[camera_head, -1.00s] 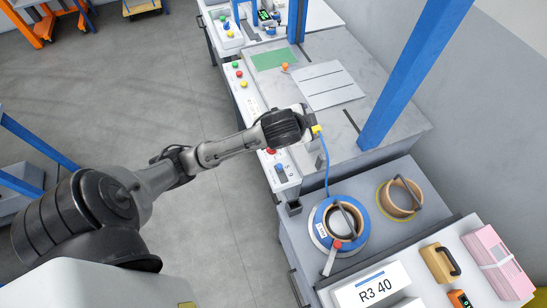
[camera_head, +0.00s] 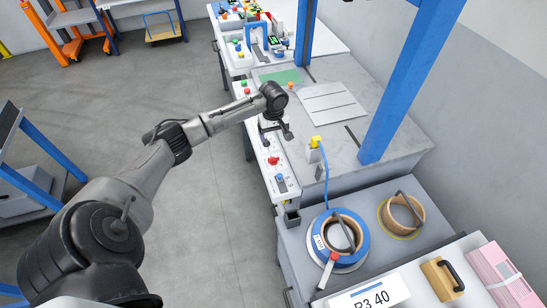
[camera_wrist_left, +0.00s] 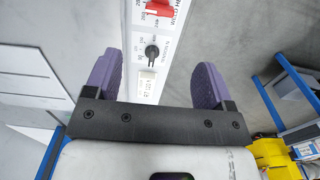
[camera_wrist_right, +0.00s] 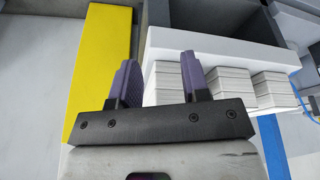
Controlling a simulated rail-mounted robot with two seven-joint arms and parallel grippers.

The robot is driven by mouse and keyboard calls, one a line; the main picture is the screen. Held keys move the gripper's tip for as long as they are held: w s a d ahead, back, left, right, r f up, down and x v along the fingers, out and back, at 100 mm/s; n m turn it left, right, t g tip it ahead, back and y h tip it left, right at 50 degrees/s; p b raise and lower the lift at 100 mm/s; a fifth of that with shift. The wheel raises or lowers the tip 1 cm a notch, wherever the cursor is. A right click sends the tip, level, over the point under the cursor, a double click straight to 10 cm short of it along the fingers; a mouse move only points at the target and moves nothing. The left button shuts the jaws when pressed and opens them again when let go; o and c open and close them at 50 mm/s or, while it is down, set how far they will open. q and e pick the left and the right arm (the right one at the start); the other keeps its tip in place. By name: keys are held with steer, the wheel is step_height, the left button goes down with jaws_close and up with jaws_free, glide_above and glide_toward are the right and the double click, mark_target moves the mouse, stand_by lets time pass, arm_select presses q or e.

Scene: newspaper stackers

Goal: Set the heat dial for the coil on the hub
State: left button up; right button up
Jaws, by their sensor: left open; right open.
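A control panel (camera_head: 262,130) runs along the table's front edge. In the left wrist view, a black dial (camera_wrist_left: 152,51) with printed marks sits on it, between a red knob (camera_wrist_left: 159,8) and a small display (camera_wrist_left: 147,84). My left gripper (camera_wrist_left: 158,66) is open and empty above the panel, with the dial between its fingers in the picture; contact cannot be seen. A blue-ringed coil (camera_head: 318,221) sits at the front right, with a blue strand running up to a yellow-topped block (camera_head: 315,148). My right gripper (camera_wrist_right: 160,64) is open and empty near white stacks.
A tan roll (camera_head: 402,215) stands beside the coil. A card (camera_head: 370,296) ends in "3 40". A blue post (camera_head: 410,80) rises at the table's right. A tan block (camera_head: 441,279) and pink bundle (camera_head: 500,278) lie at front right. Open floor is left of the table.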

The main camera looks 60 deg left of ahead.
mark_target(274, 157)
arm_select(q)
step_height(274, 157, down, 12)
steer(key=shift+r+b, duration=0.1)
steer(key=shift+b, duration=1.1)
steer(key=shift+f, duration=0.9)
steer(key=shift+c, duration=0.4)
steer(key=c, duration=0.9)
steer(key=shift+o, duration=0.2)
steer(key=shift+r, duration=0.15)
steer(key=n+p, duration=0.5)
steer(key=p, duration=0.4)
steer(key=shift+d+r+n, duration=0.1)
steer(key=shift+n, duration=0.3)
steer(key=shift+n+p, duration=1.1)
steer(key=shift+n, duration=0.3)
steer(key=shift+f, duration=0.2)
